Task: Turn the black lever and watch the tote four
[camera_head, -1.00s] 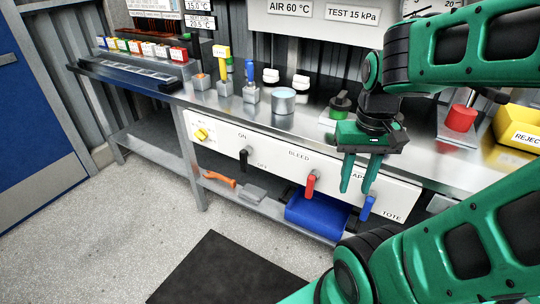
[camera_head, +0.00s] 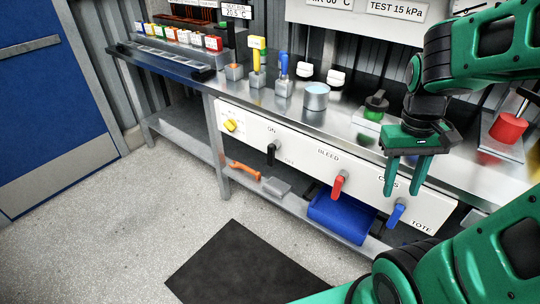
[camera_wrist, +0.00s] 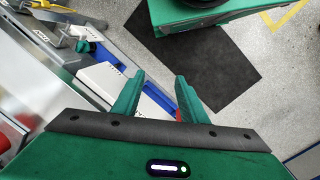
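The black lever (camera_head: 272,152) sits on the white front panel (camera_head: 305,168) under the ON label, its handle pointing down. My gripper (camera_head: 402,190) is open and empty, fingers pointing down in front of the panel's right part, well right of the black lever. Its fingers also show apart in the wrist view (camera_wrist: 159,77). On the same panel are a red lever (camera_head: 338,187) under BLEED and a blue lever (camera_head: 396,214) beside the TOTE label. A blue tote (camera_head: 340,216) lies on the lower shelf; no number on it is readable. I cannot pick out the black lever in the wrist view.
A yellow knob (camera_head: 230,125) is at the panel's left end. The steel bench top (camera_head: 290,104) holds a blue-topped cylinder (camera_head: 316,96) and a red cylinder (camera_head: 508,128). Below are an orange tool (camera_head: 245,170) and a black mat (camera_head: 240,268).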

